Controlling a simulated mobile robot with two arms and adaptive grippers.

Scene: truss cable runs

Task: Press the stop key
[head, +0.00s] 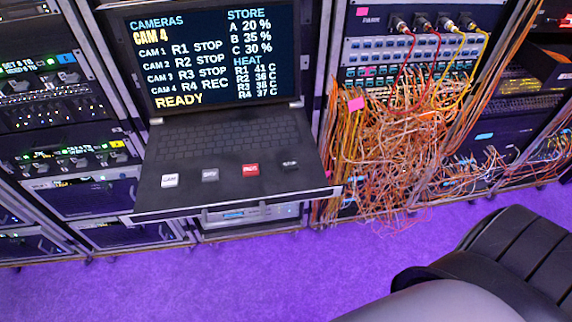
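A laptop-like console sits on a pulled-out rack shelf, with a dark keyboard deck (230,140). Along its front are a white key (170,181), a grey key (210,175), a red key (250,170) and a black key (290,164). Their labels are small and blurred; the white one seems to read CAM, and I cannot tell for sure which one reads STOP. The screen (212,55) shows CAM 4 large, R1 to R3 STOP, R4 REC and READY. Neither of my grippers is in view, and nothing touches the keys.
A rack with tangled orange and red cables (385,150) stands just right of the console. Equipment racks (70,150) stand at the left. The purple floor (240,280) in front is clear. Dark and grey rounded parts, likely mine, fill the lower right.

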